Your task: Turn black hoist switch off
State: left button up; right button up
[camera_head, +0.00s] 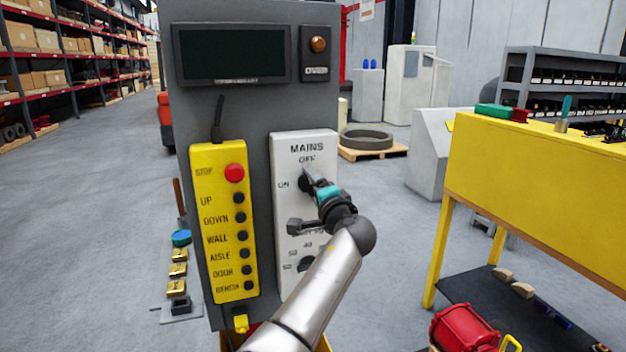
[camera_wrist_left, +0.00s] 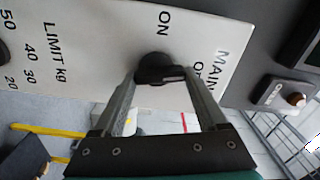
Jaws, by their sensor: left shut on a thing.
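The black hoist switch (camera_head: 305,181) is a round knob on the white MAINS panel (camera_head: 307,142), with OFF printed above it and ON to its left. My left gripper (camera_head: 314,185) is at the knob, its arm rising from the bottom and partly covering it. In the left wrist view, the black switch (camera_wrist_left: 153,68) sits between the two fingers of my left gripper (camera_wrist_left: 161,76), which is shut on it. Its bar with a pale mark points right there, towards the partly hidden OFF label. My right gripper is not in view.
A yellow control box (camera_head: 224,220) with a red stop button (camera_head: 234,173) hangs left of the white panel. A lower knob by the limit numbers is partly behind my arm. A dark screen (camera_head: 232,53) is above. A yellow workbench (camera_head: 540,185) stands at right.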

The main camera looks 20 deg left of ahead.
pick_arm(q)
jog(key=shift+m+p, duration=0.6)
jog(key=shift+m, duration=0.6)
jog(key=o, duration=1.3)
jog(key=shift+s+d+p, duration=0.4)
jog(key=shift+s+p, duration=0.05)
jog(key=shift+p, duration=0.15)
jog(key=p+v, duration=0.5)
jog(key=v, duration=0.9)
